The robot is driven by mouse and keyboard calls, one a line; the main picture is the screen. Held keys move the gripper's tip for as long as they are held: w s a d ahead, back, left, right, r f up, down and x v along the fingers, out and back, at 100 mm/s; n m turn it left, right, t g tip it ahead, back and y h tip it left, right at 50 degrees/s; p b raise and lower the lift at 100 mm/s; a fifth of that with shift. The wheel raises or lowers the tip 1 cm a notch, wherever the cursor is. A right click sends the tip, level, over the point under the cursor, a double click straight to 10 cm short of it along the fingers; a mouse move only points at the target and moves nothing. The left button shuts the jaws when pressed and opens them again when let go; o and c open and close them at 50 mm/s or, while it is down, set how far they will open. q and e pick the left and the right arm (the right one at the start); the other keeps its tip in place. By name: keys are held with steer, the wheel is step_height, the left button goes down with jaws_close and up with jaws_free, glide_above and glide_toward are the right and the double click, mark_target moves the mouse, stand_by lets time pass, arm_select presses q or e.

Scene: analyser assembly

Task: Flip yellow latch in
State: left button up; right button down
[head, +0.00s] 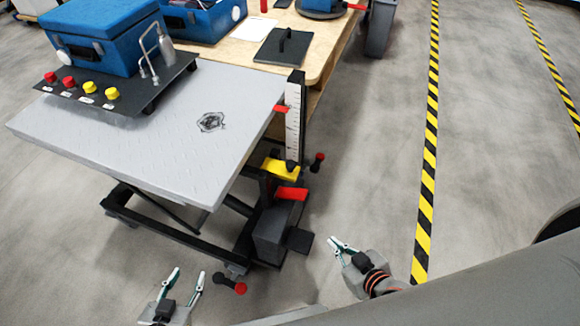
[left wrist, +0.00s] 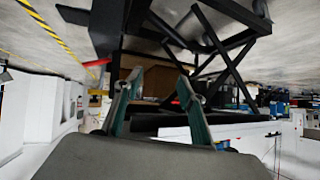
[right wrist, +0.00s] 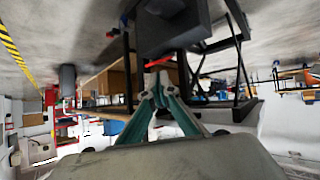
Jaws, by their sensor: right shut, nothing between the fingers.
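The yellow latch (head: 281,168) sits on the lift table's black post, below the white scale and just above a red piece (head: 291,193). My right gripper (head: 341,244) is right of and nearer than the latch, apart from it. Its fingertips meet with nothing between them in the right wrist view (right wrist: 157,72). My left gripper (head: 189,273) is low in the head view, in front of the lift table and well away from the latch. Its fingers stand apart and empty in the left wrist view (left wrist: 159,80).
The grey lift table (head: 170,130) carries a blue analyser box (head: 100,35) on a black panel with red and yellow knobs. A black pedal box (head: 272,230) stands under the post. A wooden table (head: 322,40) is behind.

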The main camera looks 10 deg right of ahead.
steer(key=w+d+m+t+y+b, duration=0.1)
steer(key=w+d+m+y+b, duration=0.2)
steer(key=w+d+m+b, duration=0.35)
arm_select(q)
step_height(320, 180, down, 8)
steer(key=w+b, duration=0.1)
steer(key=b, duration=0.6)
steer(key=shift+r+m, duration=0.25)
steer(key=shift+m, duration=0.05)
arm_select(e)
steer(key=w+d+r+m+t+y, duration=0.1)
steer(key=w+r+m+y, duration=0.3)
steer(key=w+r+m, duration=0.3)
steer(key=shift+w+d+t+y, duration=0.2)
steer(key=shift+w+t+y, duration=0.15)
steer(key=shift+w, duration=0.8)
arm_select(q)
steer(key=shift+d, duration=0.1)
steer(key=shift+s+a+p, duration=0.2)
steer(key=shift+a+p, duration=0.2)
steer(key=shift+p, duration=0.65)
arm_select(e)
steer(key=s+a+x, duration=0.1)
steer(key=a+x, duration=0.1)
steer(key=x, duration=1.1)
steer(key=shift+s, duration=0.4)
steer(key=shift+f, duration=0.15)
